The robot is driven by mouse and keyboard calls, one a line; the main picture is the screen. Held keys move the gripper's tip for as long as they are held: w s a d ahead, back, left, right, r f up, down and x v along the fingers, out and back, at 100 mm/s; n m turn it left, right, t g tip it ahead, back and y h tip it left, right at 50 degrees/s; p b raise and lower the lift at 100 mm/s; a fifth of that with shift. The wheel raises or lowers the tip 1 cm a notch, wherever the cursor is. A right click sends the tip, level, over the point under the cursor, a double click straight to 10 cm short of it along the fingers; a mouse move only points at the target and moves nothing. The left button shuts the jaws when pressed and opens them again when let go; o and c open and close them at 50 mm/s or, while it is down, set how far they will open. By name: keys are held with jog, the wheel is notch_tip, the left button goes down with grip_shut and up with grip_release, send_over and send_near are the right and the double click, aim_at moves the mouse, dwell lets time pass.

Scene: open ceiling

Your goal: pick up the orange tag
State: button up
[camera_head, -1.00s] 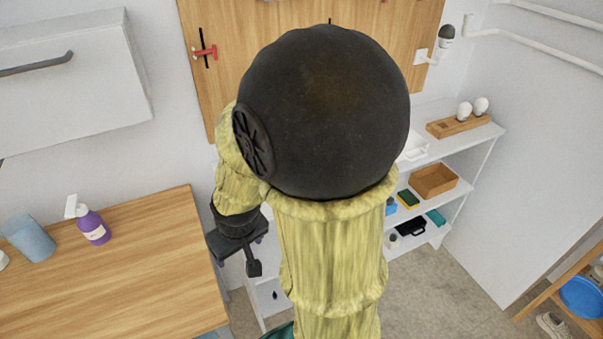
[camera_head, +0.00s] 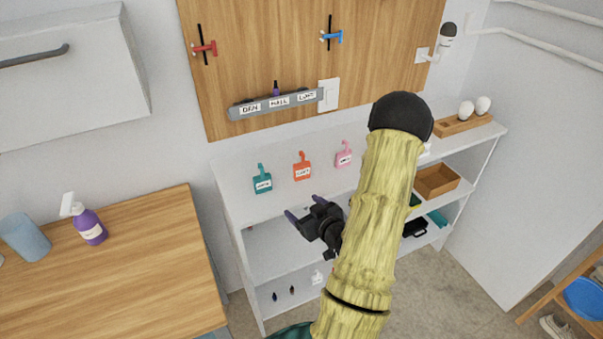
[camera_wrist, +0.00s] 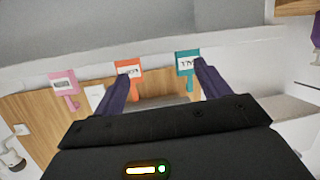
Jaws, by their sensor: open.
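The orange tag (camera_head: 302,171) with a white label lies on the white shelf top (camera_head: 235,197), between the teal tag (camera_head: 262,182) and the pink tag (camera_head: 344,158). My gripper (camera_head: 303,207) is open and empty, in front of the shelf's front edge and apart from the tags. In the wrist view the orange tag (camera_wrist: 129,67) shows beyond the left finger, which covers part of it. The teal tag (camera_wrist: 188,64) is beyond the right finger, and the pink tag (camera_wrist: 64,84) is further left.
A grey rack (camera_head: 275,104) with several labels is on the wooden board (camera_head: 265,50) behind the shelf. Red (camera_head: 205,48) and blue (camera_head: 332,37) hook pieces hang above it. A wooden table (camera_head: 120,270) with a purple spray bottle (camera_head: 89,225) stands at left.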

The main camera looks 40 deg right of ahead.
aim_at(301, 172)
jog(key=s+d+m+t+h, duration=0.1)
jog(key=s+d, duration=0.1)
jog(key=s+d+r+m+t+h, duration=0.1)
jog(key=s+d, duration=0.1)
jog(key=shift+s+t+h, duration=0.15)
jog(key=shift+t+h, duration=0.25)
jog(key=shift+f+b, duration=0.1)
jog(key=shift+b, duration=0.4)
jog(key=b, duration=0.2)
jog(key=w+b, duration=0.1)
jog(key=b, duration=0.1)
jog(key=shift+w+d+f, duration=0.1)
jog(key=shift+d, duration=0.2)
jog(key=w+b, duration=0.1)
jog(key=b, duration=0.5)
jog(key=shift+w, duration=0.1)
jog(key=p+x, duration=0.1)
jog(key=x, duration=0.4)
jog(key=p+x, duration=0.1)
jog(key=x, duration=0.3)
jog(key=shift+w+r, duration=0.2)
jog(key=shift+w, duration=0.25)
jog(key=shift+d, duration=0.1)
